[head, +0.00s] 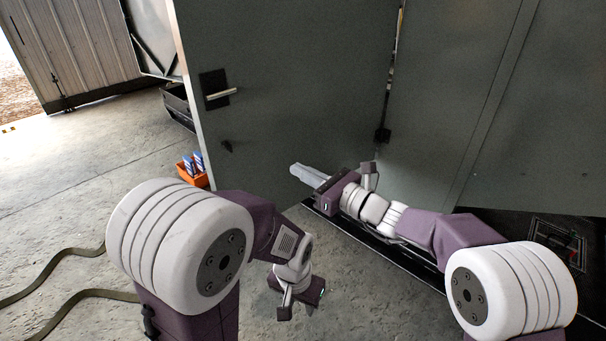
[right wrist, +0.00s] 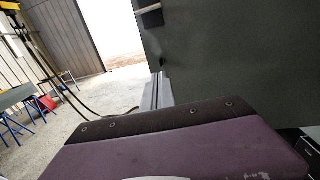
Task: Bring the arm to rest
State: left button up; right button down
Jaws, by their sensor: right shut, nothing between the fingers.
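My right arm reaches from the right in the head view, across the front of a large grey-green metal door (head: 290,80). Its gripper (head: 297,170) is shut and empty, pointing left close in front of the lower part of the door. I cannot tell whether it touches the door. Its closed fingers also show in the right wrist view (right wrist: 157,91). My left gripper (head: 291,307) hangs lower, over the bare concrete floor. Its fingers are mostly hidden, so its opening does not show.
The door has a handle (head: 221,94) at upper left. An orange bin (head: 190,174) with blue-and-white items stands on the floor beyond the door's edge. A dark cable (head: 60,261) lies at left. More grey panels (head: 455,90) stand at right. Floor at left is mostly clear.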

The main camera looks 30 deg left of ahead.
jog(key=w+d+r+t+h+p, duration=0.15)
jog(key=w+d+r, duration=0.25)
jog(key=d, duration=0.6)
jog(key=s+d+f+n+g+h, duration=0.1)
jog(key=s+d+f+n+h, duration=0.4)
jog(key=d, duration=0.6)
jog(key=s+d+f+n+g+h, duration=0.2)
jog(key=s+d+f+n+h, duration=0.3)
jog(key=s+d+f+n, duration=0.4)
jog(key=s+d+f+n+g+h, duration=0.2)
jog(key=s+d+f+n+h, duration=0.4)
jog(key=d+f, duration=0.5)
jog(key=shift+s+d+f+n+p, duration=0.2)
jog(key=shift+s+d+n+p, duration=0.2)
jog(key=shift+s+d, duration=0.65)
jog(key=shift+w+d, duration=0.15)
jog(key=shift+d, duration=0.05)
